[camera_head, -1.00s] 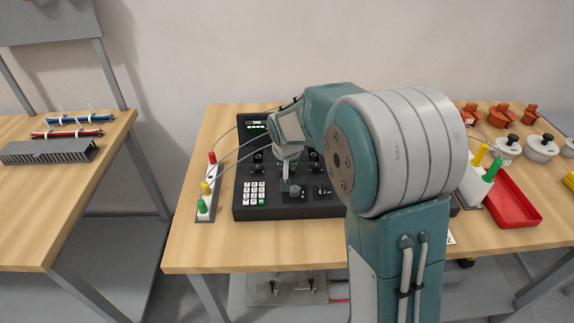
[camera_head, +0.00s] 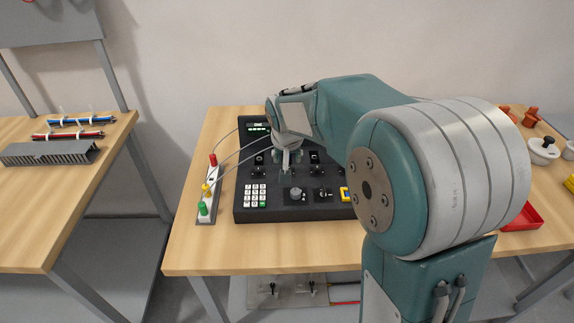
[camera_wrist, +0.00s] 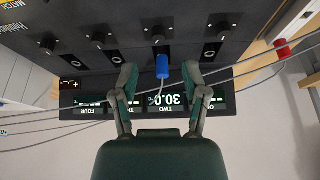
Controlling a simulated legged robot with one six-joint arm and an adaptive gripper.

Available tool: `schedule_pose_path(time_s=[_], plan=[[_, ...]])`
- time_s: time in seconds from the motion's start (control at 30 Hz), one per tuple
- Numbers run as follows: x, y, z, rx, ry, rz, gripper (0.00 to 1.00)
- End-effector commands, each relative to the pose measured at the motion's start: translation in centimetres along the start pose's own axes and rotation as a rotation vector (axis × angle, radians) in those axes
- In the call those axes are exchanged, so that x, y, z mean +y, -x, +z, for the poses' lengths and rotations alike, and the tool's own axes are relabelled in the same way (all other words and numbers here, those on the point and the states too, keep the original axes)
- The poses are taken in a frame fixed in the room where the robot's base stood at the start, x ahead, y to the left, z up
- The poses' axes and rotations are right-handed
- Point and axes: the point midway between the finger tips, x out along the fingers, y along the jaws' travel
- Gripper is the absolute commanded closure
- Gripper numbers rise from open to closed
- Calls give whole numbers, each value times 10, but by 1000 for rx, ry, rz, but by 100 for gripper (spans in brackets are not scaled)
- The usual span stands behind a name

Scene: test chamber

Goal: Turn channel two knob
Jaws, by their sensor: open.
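A black control console (camera_head: 246,208) stands on the wooden table, partly hidden by my arm. The wrist view shows the panel upside down, with a row of dark knobs. The knob in line with the display marked TWO (camera_wrist: 165,104), which reads 30.0, is the channel two knob (camera_wrist: 157,42). A blue plug (camera_wrist: 162,67) with a thin cable is between that knob and the display. My gripper (camera_wrist: 160,75) is open, one finger on each side of the blue plug with gaps. In the head view my gripper (camera_head: 287,164) is over the console's upper middle; contact cannot be told.
A white keypad (camera_head: 255,195) and a grey knob (camera_head: 297,194) are on the console's near part. Cables cross the wrist view near my fingers. A red tray (camera_head: 521,217) is at right.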

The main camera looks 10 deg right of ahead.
Motion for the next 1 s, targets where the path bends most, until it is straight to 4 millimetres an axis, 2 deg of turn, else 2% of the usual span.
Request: schedule_pose_path(time_s=[0.1,0.3,0.83,0.93,1.0], plan=[[-1,25,-1,3,1,-1,42],[-2,48,0,0,2,0,42],[-1,54,1,-1,2,0,42],[4,64,8,5,8,-4,42],[10,78,19,12,19,-12,42]])
